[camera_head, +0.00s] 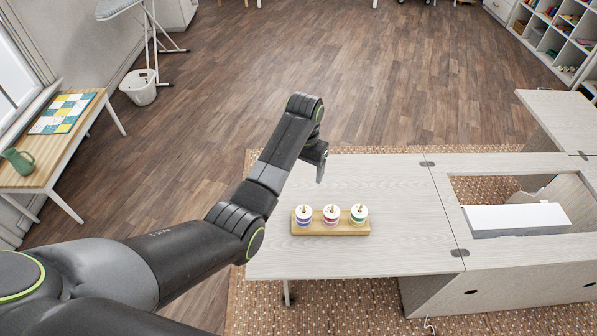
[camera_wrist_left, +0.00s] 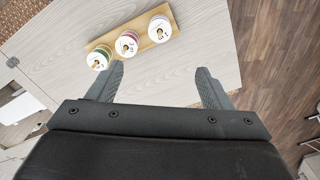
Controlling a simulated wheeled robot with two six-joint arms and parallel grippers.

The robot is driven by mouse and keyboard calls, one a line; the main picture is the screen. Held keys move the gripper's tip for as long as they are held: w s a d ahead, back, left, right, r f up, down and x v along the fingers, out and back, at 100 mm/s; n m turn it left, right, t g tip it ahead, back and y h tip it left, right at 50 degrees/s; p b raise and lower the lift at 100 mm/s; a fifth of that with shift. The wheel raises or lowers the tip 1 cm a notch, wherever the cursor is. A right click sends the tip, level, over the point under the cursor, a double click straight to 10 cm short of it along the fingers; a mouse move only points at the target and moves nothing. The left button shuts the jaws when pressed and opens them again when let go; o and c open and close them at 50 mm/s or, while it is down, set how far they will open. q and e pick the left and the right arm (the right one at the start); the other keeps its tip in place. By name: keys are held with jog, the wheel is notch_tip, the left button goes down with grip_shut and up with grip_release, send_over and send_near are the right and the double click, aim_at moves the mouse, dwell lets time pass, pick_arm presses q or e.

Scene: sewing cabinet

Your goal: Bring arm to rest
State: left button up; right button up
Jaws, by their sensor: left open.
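My left arm reaches in from the left of the head view, and its gripper (camera_head: 321,172) hangs above the back left part of the light wooden tabletop (camera_head: 390,190). In the left wrist view the two fingers of the gripper (camera_wrist_left: 157,85) stand wide apart with nothing between them. A small wooden stand (camera_head: 345,229) with three thread spools (camera_head: 331,214) sits on the tabletop, apart from the gripper. The stand also shows in the left wrist view (camera_wrist_left: 143,43), beyond the fingertips. My right gripper shows in neither view.
The cabinet has an opening with a white block (camera_head: 515,220) at the right. A side table (camera_head: 75,145) with a green jug (camera_head: 18,161) and a patchwork piece (camera_head: 62,113) stands at the left wall. A white basket (camera_head: 139,88) is on the floor. The floor behind the cabinet is clear.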

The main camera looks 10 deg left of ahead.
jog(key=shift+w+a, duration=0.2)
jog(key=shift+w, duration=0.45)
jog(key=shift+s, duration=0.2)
